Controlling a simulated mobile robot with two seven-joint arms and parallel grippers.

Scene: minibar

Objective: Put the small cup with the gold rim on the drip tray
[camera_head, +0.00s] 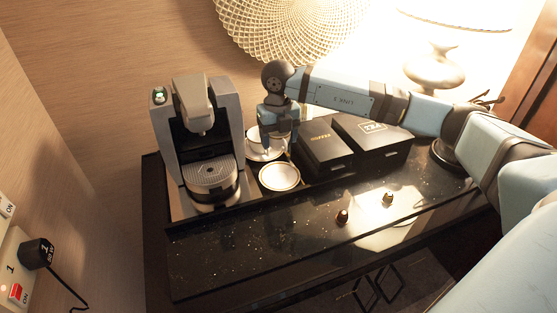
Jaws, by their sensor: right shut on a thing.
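The coffee machine (235,115) stands at the left end of the black counter. Its round drip tray (211,174) sits low at the front and is empty. My right gripper (280,139) reaches in from the right, points down just right of the machine and is shut on the small cup (254,135). The gripper hides most of the cup, so I cannot make out its rim clearly. The cup is over or on the rear saucer (264,157); I cannot tell if they touch. My left gripper is not in view.
An empty saucer (280,177) lies in front. Two black boxes (325,152) (375,138) stand to the right, under my right arm. Two small capsules (342,216) (388,198) lie on the counter's front part. A lamp (434,72) stands at the back right. The front left counter is clear.

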